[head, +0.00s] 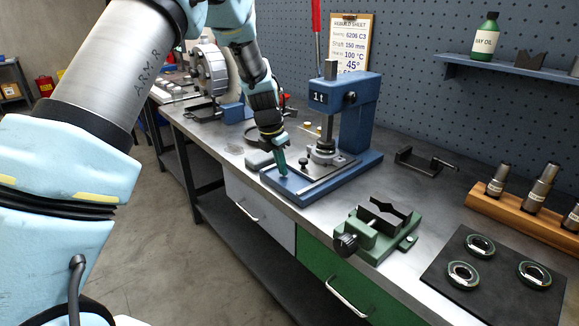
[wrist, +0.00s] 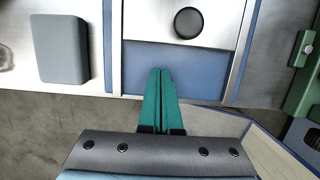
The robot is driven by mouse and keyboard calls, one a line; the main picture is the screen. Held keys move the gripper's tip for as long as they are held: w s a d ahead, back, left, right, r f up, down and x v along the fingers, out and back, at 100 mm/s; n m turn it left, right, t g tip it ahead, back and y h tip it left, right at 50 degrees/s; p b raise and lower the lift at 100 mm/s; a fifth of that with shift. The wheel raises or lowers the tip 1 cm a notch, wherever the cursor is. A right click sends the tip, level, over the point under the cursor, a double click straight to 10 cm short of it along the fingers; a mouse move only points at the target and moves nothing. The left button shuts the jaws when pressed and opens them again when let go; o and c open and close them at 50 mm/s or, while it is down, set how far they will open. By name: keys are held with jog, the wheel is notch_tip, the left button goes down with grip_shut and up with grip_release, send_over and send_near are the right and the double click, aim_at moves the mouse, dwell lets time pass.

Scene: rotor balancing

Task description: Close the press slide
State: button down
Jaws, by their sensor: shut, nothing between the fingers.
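The blue arbor press (head: 358,115) marked "1t" stands on the bench. Its press slide (head: 322,170) is a silver plate on the blue base, with a dark round knob (head: 303,162) near its front edge. In the wrist view the slide (wrist: 150,22) and knob (wrist: 188,22) are at the top, between two rails, with a bare blue strip of base (wrist: 205,62) in front. My gripper (head: 283,172) has teal fingers, shut and empty, at the front of the base. In the wrist view its fingertips (wrist: 160,71) overlap the blue strip, short of the slide's edge. Contact with the base cannot be told.
A grey block (head: 260,158) lies left of the base; it also shows in the wrist view (wrist: 61,48). A green vise (head: 378,232) stands at the front right. A dark bracket (head: 425,163) lies behind it. A black mat (head: 490,278) with rings is farther right. Drawers are below the bench edge.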

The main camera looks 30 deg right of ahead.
jog(key=w+a+b+v, duration=0.1)
jog(key=b+v, duration=0.1)
jog(key=v, duration=0.8)
jog(key=s+a+m+y, duration=0.1)
jog(key=a+m, duration=0.8)
jog(key=a, duration=1.3)
jog(key=s+a+f+m, duration=0.1)
jog(key=s+a+m, duration=0.5)
jog(key=a, duration=0.2)
jog(key=s+a+f+m+t+y, duration=0.1)
jog(key=s+a+f+m, duration=0.1)
jog(key=s+a+m, duration=0.4)
jog(key=a, duration=0.3)
jog(key=shift+f+y, duration=0.25)
jog(key=shift+y, duration=0.05)
